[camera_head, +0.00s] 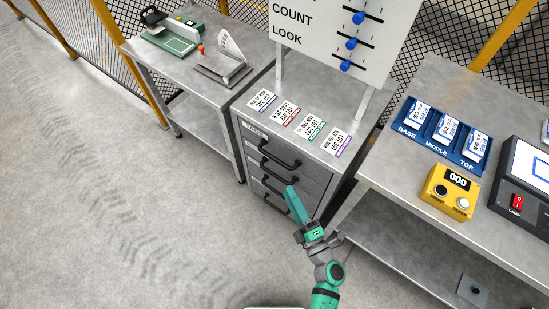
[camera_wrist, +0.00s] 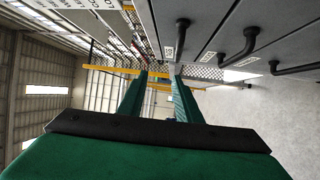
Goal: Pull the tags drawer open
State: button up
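The tags drawer (camera_head: 257,142) is the top drawer of a grey cabinet, with a small label that seems to read TAGS and a dark bar handle (camera_head: 280,157). It looks shut. My gripper (camera_head: 291,190) is in front of the cabinet, below the top handle in the picture and overlapping the lower handles. In the wrist view my gripper (camera_wrist: 160,76) has its two green fingers apart with nothing visible between them. A dark handle (camera_wrist: 183,24) shows just beyond the right fingertip; I cannot tell whether they touch.
Lower drawers have similar handles (camera_head: 279,183), also seen in the wrist view (camera_wrist: 250,38). Several paper tags (camera_head: 286,116) lie on the cabinet top. A bench (camera_head: 400,190) stands right, another table (camera_head: 150,62) left. Floor in front is clear.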

aim_at(275, 158)
jog(key=w+a+n, duration=0.1)
jog(key=w, duration=0.4)
jog(key=w+a+f+n+g+y, duration=0.1)
jog(key=w+a, duration=0.1)
jog(key=w, duration=0.3)
jog(key=w+a+f+n, duration=0.1)
jog(key=w+a+n, duration=0.1)
jog(key=w, duration=0.3)
jog(key=shift+w+a+f+g, duration=0.1)
jog(key=shift+w+a+g, duration=0.1)
jog(key=shift+w+g, duration=0.1)
grip_shut()
